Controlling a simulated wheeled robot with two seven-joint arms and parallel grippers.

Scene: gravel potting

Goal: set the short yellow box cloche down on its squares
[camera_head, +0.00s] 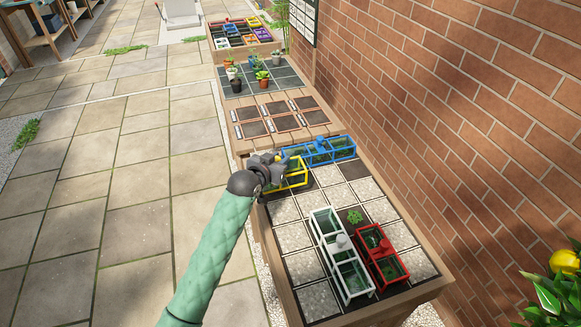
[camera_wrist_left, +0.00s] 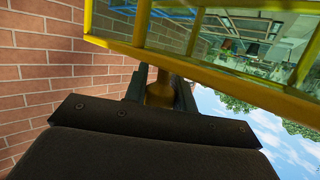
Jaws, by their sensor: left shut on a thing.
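The short yellow box cloche (camera_head: 297,182) has a yellow frame and clear panes. It is at the far left part of the tray of squares (camera_head: 288,237), beside the blue cloche. My left gripper (camera_head: 274,167) is shut on the yellow cloche's knob. The left wrist view shows the yellow frame (camera_wrist_left: 215,75) close up, with the knob (camera_wrist_left: 159,92) between the fingers (camera_wrist_left: 160,90). The gripper and arm hide part of the cloche's left side. I cannot tell whether its bottom touches the squares. My right gripper is not in view.
A long blue cloche (camera_head: 333,152) stands just behind the yellow one. A white cloche (camera_head: 341,254) and a red cloche (camera_head: 381,256) stand at the near end, with a small plant (camera_head: 355,216) beside them. Pale gravel squares (camera_head: 327,174) lie open between. A brick wall (camera_head: 470,110) borders the right.

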